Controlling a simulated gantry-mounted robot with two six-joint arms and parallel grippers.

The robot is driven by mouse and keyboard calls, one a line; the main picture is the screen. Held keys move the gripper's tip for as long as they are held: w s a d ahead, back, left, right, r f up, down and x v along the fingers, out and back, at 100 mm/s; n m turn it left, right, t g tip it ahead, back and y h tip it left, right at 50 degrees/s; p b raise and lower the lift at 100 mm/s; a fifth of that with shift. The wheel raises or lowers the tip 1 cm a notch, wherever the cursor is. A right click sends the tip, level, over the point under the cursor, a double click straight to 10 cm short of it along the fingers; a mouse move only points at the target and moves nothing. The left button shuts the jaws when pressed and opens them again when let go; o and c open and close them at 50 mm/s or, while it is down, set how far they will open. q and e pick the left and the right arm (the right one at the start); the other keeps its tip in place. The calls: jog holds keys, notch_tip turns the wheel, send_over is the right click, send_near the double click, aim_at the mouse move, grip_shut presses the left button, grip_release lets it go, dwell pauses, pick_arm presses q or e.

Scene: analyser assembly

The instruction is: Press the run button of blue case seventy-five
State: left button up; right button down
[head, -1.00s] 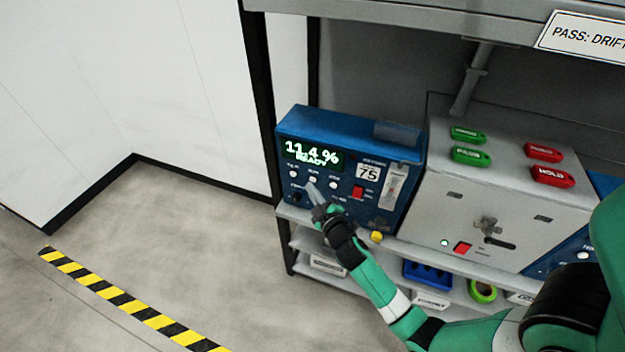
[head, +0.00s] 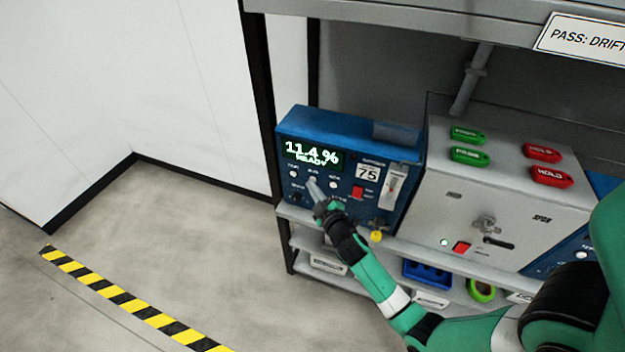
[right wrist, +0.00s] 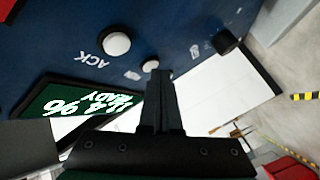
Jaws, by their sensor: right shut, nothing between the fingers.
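Below the display is a row of small white buttons. My right gripper (head: 312,182) is shut and empty, its tips at the middle button, the run button (head: 313,180), which they partly cover. In the right wrist view the shut fingers (right wrist: 160,74) end beside a white button (right wrist: 150,66); whether they touch it I cannot tell. The button by the ACK label (right wrist: 117,43) is clear of the fingers. My left gripper is not in view.
The case also has a red switch (head: 357,191), a slider (head: 393,188) and a black knob (head: 297,196). A grey box (head: 480,205) with green and red tags stands to its right. A lower shelf holds a blue tray (head: 428,274). The floor at left is open.

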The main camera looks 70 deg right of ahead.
jog(key=shift+d, duration=0.15)
dwell(0.3)
jog(key=shift+a+b, duration=0.45)
jog(key=shift+a, duration=0.4)
jog(key=a+b, duration=0.2)
jog(key=a, duration=0.3)
jog(key=shift+b, duration=0.3)
dwell(0.4)
